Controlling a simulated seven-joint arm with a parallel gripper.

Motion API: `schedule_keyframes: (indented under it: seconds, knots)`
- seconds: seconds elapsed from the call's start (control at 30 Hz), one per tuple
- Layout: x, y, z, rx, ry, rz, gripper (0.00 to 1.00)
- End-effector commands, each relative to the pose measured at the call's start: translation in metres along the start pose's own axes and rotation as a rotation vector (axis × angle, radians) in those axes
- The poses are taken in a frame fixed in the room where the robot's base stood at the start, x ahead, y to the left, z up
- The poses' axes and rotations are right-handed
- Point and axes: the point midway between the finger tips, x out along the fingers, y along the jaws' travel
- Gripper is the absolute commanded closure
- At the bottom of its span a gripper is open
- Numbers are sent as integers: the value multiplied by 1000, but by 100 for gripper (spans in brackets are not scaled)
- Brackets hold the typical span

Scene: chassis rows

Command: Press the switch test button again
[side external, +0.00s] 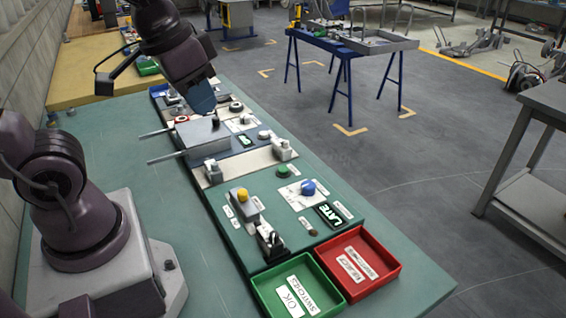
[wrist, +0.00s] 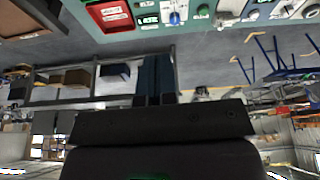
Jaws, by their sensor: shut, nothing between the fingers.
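The near section of the green board holds a round green button (side external: 283,170), a yellow button on a grey box (side external: 242,195), a blue knob on a white plate (side external: 308,187) and a black display reading LATE (side external: 330,214). I cannot read which control is labelled as the switch test button. The green button (wrist: 204,12), blue knob (wrist: 175,18) and display (wrist: 148,20) show upside down at the top of the wrist view. My gripper (side external: 204,108) is above the far part of the board, away from these controls. Its blue fingers (wrist: 155,78) are shut and empty.
A green tray (side external: 262,292) labelled OK switches and a red tray (side external: 390,262) labelled reject stand at the board's near end.

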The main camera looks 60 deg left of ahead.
Motion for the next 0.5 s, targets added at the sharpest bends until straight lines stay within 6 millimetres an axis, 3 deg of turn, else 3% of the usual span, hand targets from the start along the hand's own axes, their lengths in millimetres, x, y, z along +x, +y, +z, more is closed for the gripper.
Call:
schedule_keyframes:
  seconds: [0.27, 0.5]
  knots:
    - [43, -25, -45, -200, -171, -22, 100]
    - [94, -53, -83, -481, -278, -67, 100]
